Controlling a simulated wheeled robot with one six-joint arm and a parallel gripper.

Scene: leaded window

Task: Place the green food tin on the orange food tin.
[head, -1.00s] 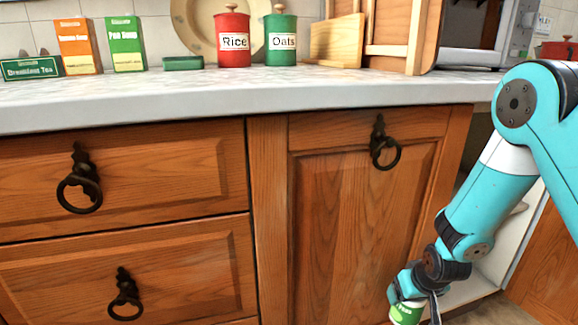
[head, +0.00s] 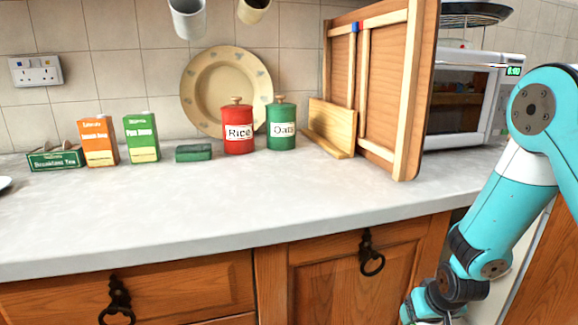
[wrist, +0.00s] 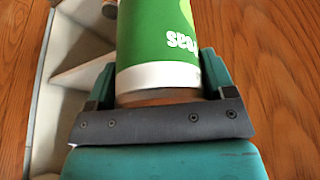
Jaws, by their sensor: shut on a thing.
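The green food tin (wrist: 155,35) is in the wrist view, with a white lower band and upside-down lettering ending in "eas". My gripper (wrist: 158,78) is shut on it, one finger on each side. In the head view my wrist hangs low at the bottom right, in front of the cabinet, and the tin is out of frame. I see no orange food tin in either view.
The worktop (head: 200,205) has a wide clear front area. At its back stand an orange carton (head: 98,142), a green carton (head: 141,138), a red Rice canister (head: 238,130) and a green Oats canister (head: 281,128). A wooden rack (head: 400,100) and a microwave (head: 465,95) stand at right.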

